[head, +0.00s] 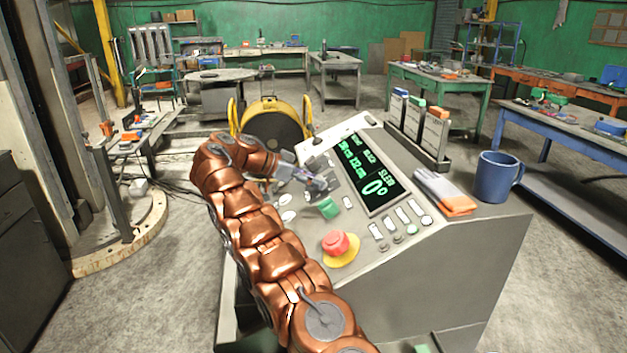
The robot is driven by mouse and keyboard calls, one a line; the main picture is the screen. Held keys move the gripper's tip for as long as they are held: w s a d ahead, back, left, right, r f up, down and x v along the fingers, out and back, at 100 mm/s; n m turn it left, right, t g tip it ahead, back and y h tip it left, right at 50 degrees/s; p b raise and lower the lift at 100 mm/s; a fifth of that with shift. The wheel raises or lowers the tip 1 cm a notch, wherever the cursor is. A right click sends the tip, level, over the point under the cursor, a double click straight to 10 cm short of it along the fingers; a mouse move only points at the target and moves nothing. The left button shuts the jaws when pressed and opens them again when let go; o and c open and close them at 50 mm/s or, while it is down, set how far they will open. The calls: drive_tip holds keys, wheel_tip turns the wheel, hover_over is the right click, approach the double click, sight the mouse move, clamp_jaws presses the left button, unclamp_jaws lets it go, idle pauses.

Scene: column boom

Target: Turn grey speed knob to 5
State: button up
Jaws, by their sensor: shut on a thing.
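My copper-coloured arm reaches over the sloped control panel (375,248). My gripper (318,184) is down at the panel's left part, left of the display, and is shut on the grey speed knob. The fingers cover the knob, so its pointer and scale cannot be read. The dark display (368,176) shows green text and a large figure that looks like 0. A green knob (328,208) sits just below my gripper. A red mushroom button (336,243) on a yellow base is nearer to me.
A blue mug (497,177), folded gloves with orange cuffs (445,193) and a rack of binders (420,130) stand on the console's right side. Small buttons line the panel below the display. A yellow-framed reel (270,120) stands behind the console.

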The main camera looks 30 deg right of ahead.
drive_tip(key=shift+r, duration=0.1)
drive_tip(key=o, duration=1.1)
drive_tip(key=shift+o, duration=0.2)
drive_tip(key=shift+f+b, duration=0.25)
drive_tip(key=shift+b, duration=0.3)
drive_tip(key=shift+d+n+t+b, duration=0.1)
drive_tip(key=shift+n+t+b, duration=0.2)
drive_tip(key=shift+b, duration=0.1)
drive_tip(key=shift+s+n+b, duration=0.1)
drive_tip(key=shift+n+b, duration=0.4)
drive_tip(key=shift+b, duration=0.5)
